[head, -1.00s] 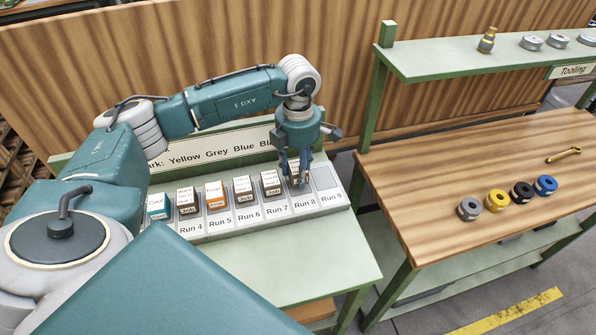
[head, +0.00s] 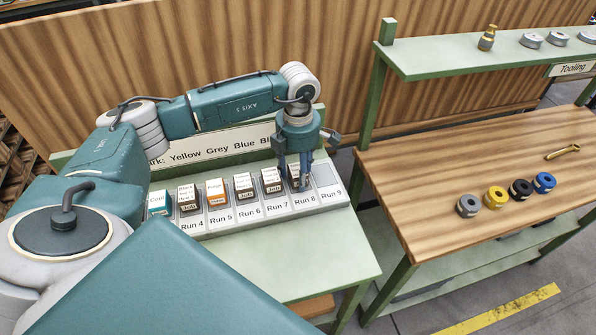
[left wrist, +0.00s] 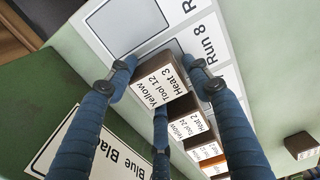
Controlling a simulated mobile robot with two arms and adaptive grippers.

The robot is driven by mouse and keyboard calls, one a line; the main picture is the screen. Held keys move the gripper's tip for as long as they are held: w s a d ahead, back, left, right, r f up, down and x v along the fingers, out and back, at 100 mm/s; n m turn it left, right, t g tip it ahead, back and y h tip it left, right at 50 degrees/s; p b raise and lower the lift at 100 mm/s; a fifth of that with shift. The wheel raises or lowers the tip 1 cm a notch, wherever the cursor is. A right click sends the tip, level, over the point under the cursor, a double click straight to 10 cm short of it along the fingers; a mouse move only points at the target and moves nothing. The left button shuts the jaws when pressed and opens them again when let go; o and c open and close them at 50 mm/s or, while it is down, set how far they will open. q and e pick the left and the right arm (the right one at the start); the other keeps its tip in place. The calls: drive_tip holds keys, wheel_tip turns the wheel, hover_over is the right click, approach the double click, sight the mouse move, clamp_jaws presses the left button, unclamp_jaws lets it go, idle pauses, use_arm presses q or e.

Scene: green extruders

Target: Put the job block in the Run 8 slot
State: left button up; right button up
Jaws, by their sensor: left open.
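The job block (left wrist: 158,84) is brown with a white label reading Yellow, Tool 12, Heat 3. It stands in the Run 8 slot of the grey rack, beside the Run 8 label (left wrist: 208,52). In the head view, the block (head: 294,173) is partly hidden by my fingers. My left gripper (head: 295,182) is open, with its blue fingers around the block; it also shows in the left wrist view (left wrist: 158,66). Whether any finger touches the block I cannot tell. My right gripper is not in view.
Several labelled blocks fill the slots to the left, such as one at Run 7 (head: 271,181). The Run 9 slot (head: 323,175) is empty. A separate dark block (left wrist: 300,145) sits on the green surface. The wooden table (head: 430,180) on the right holds several coloured rings.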

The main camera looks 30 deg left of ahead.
sight(298, 169)
use_arm(q)
wheel_tip(298, 169, up, 11)
drive_tip(key=b, duration=0.4)
drive_tip(key=shift+w+f, duration=0.1)
drive_tip(key=shift+r, duration=0.6)
